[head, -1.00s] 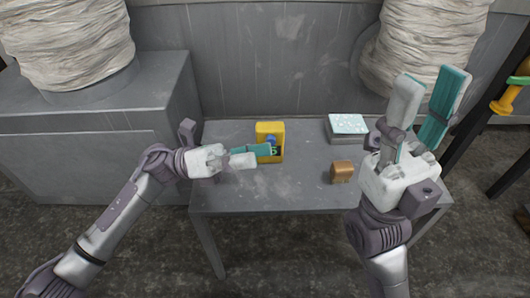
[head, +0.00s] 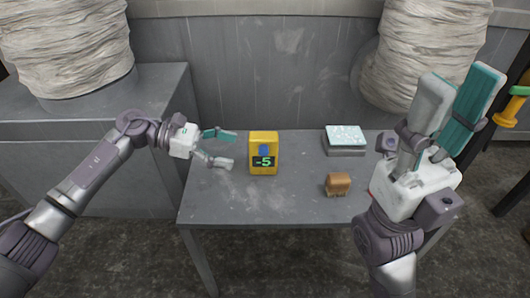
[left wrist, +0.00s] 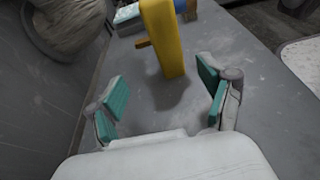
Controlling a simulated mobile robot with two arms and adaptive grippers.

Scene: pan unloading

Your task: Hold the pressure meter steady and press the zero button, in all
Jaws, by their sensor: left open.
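The yellow pressure meter (head: 263,142) stands upright on the grey table. Its dark display reads -5, and a blue part, perhaps the zero button (head: 264,150), sits above the digits. My left gripper (head: 229,149) is open and empty, just left of the meter and apart from it. In the left wrist view, the meter (left wrist: 162,38) stands beyond and between the open fingers of the left gripper (left wrist: 163,98). My right gripper (head: 462,105) is raised at the right with its fingers pointing up, spread apart and empty.
A small brown block (head: 338,183) sits on the table (head: 240,205) right of the meter. A grey box with a pale speckled top (head: 346,138) stands at the back right. A grey wall is behind the table, and a grey cabinet (head: 70,150) is at the left.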

